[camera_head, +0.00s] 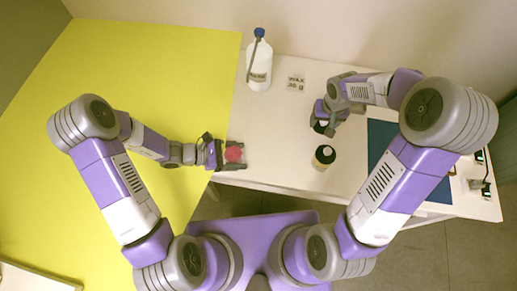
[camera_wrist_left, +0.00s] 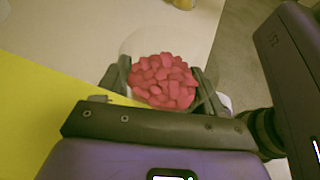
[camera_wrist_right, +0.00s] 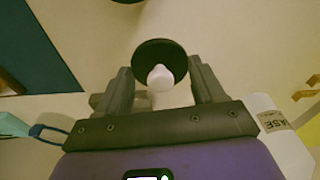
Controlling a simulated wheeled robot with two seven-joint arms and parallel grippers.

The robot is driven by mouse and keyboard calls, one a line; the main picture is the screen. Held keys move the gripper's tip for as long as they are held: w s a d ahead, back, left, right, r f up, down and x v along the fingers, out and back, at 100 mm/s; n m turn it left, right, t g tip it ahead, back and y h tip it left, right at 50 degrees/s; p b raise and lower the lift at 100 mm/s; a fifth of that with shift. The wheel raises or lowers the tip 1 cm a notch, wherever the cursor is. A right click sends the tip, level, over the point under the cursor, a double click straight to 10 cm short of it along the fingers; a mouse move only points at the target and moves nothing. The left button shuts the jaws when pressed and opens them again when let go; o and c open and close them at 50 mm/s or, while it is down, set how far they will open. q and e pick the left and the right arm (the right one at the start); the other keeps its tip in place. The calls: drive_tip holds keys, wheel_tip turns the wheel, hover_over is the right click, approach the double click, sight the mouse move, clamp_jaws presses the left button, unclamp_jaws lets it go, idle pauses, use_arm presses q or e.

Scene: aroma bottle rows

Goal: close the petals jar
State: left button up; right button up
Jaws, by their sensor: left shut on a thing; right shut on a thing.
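The petals jar (camera_head: 234,154) is a clear jar full of red petals with no lid on it. In the left wrist view its petals (camera_wrist_left: 163,80) fill the space between the fingers. My left gripper (camera_head: 232,154) is shut around the jar near the front edge of the white table. My right gripper (camera_head: 322,120) is further right and is shut on what looks like a black round lid with a pale knob. In the right wrist view the lid (camera_wrist_right: 150,50) shows as a dark disc, with the knob between the fingers. The lid is well apart from the jar.
A dark-topped jar (camera_head: 324,158) stands just in front of my right gripper. A blue mat (camera_head: 382,138) lies at right. The white table's middle is fairly clear.

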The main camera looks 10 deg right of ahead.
sight(224, 149)
use_arm(q)
drive_tip(key=shift+s+a, duration=0.1)
drive_tip(key=shift+a, duration=1.65)
use_arm(e)
drive_tip(key=shift+r, duration=0.25)
